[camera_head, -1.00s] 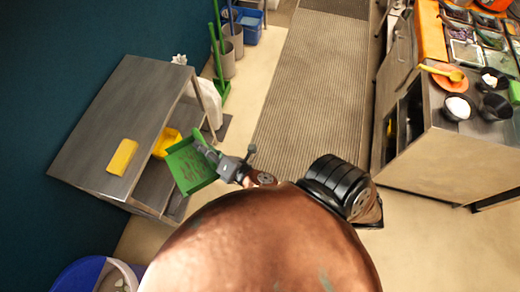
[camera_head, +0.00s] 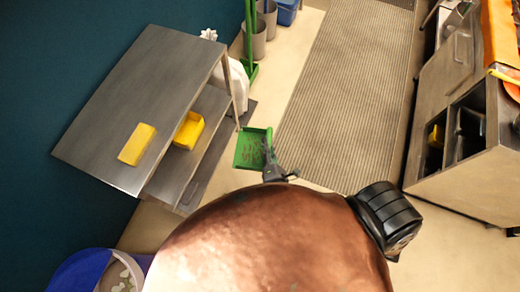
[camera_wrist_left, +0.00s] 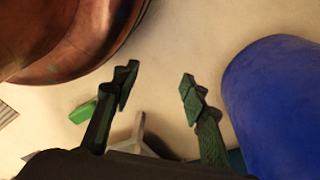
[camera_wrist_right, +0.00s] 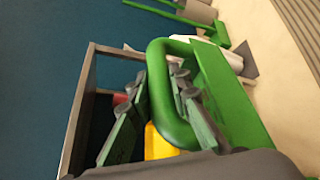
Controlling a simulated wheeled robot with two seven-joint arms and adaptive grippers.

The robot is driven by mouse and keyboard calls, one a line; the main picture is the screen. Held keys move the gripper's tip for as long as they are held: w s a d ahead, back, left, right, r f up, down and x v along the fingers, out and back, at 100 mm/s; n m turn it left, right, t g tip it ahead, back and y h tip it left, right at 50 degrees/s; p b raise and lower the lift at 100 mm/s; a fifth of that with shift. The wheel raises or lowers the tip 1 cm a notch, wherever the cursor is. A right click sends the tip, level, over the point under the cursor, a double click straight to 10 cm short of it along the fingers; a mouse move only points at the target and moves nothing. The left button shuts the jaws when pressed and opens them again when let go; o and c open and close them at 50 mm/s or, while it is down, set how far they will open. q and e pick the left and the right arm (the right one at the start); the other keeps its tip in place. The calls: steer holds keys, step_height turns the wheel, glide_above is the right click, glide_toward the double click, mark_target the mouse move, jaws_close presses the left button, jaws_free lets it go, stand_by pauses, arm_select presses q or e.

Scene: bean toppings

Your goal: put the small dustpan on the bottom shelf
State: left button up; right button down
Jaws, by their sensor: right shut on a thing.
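The green small dustpan (camera_head: 251,150) shows in the head view, just right of the metal shelf unit's open side and apart from it. Its pan carries brown specks. My right gripper (camera_head: 274,172) is shut on the dustpan's handle. In the right wrist view the looped handle (camera_wrist_right: 176,44) lies at the fingers (camera_wrist_right: 164,82). The bottom shelf (camera_head: 216,162) shows as a strip below the middle shelf, and most of it is hidden under the upper ones. My left gripper (camera_wrist_left: 157,88) is open and empty over the floor, seen only in its wrist view.
A yellow bin (camera_head: 189,130) stands on the middle shelf and a yellow block (camera_head: 137,144) lies on the top. A green-handled tool (camera_head: 249,60) stands behind. A large copper vessel (camera_head: 260,245) fills the front. A blue bin (camera_wrist_left: 278,105) is beside my left gripper.

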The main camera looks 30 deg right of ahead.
arm_select(q)
steer(key=w+d+r+h+b, duration=0.1)
steer(key=w+d+r+b, duration=0.3)
steer(key=w+r+b, duration=1.05)
arm_select(e)
steer(key=s+d+f+m+g+h+b, duration=0.1)
steer(key=s+d+f+b, duration=0.15)
steer(key=f, duration=1.15)
steer(key=s+d+f+m+h+b, duration=0.1)
steer(key=s+d+f+h, duration=0.15)
steer(key=f, duration=1.15)
steer(key=s+d+f+m+g+b, duration=0.1)
steer(key=d+f+b, duration=0.15)
steer(key=f, duration=1.25)
arm_select(q)
steer(key=d+f+t+h+b, duration=0.2)
steer(key=f+t+b, duration=0.6)
steer(key=f, duration=1.2)
steer(key=shift+s+d+f+b, duration=0.3)
steer(key=shift+d+b, duration=0.4)
steer(key=shift+b, duration=0.35)
arm_select(e)
steer(key=w+d+f, duration=0.1)
steer(key=w+f, duration=1.1)
steer(key=w, duration=0.1)
steer(key=shift+w+d+f, duration=0.15)
steer(key=shift+w+d, duration=0.1)
steer(key=shift+w, duration=0.05)
arm_select(q)
steer(key=shift+r, duration=0.15)
